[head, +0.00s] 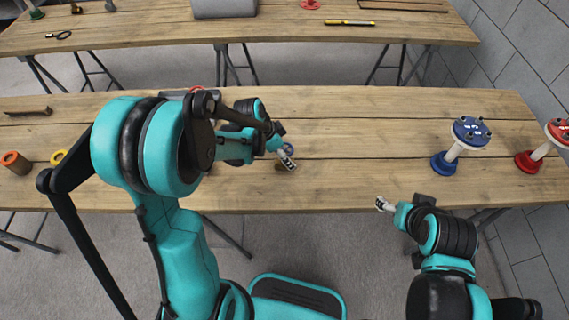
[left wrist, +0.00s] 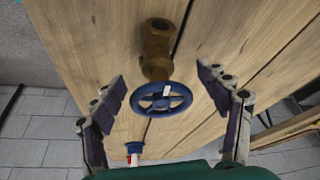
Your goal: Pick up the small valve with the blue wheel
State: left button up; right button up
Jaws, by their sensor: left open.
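The small valve has a blue wheel (left wrist: 161,99) and a brass body (left wrist: 156,45), seen whole in the left wrist view on the wooden table. In the head view its blue wheel (head: 289,149) shows beside my left gripper (head: 285,157), which hides much of the valve. My left gripper also shows in the left wrist view (left wrist: 163,82), open, with one finger on each side of the valve and gaps to both. My right gripper (head: 382,204) is off the table's front edge, away from the valve; its finger gap is too small to judge.
A blue flanged piece (head: 462,143) and a red flanged piece (head: 546,147) stand at the table's right. A second table (head: 270,30) stands behind.

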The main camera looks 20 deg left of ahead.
pick_arm(q)
jog(key=shift+r, duration=0.1)
grip_shut()
dwell(0.7)
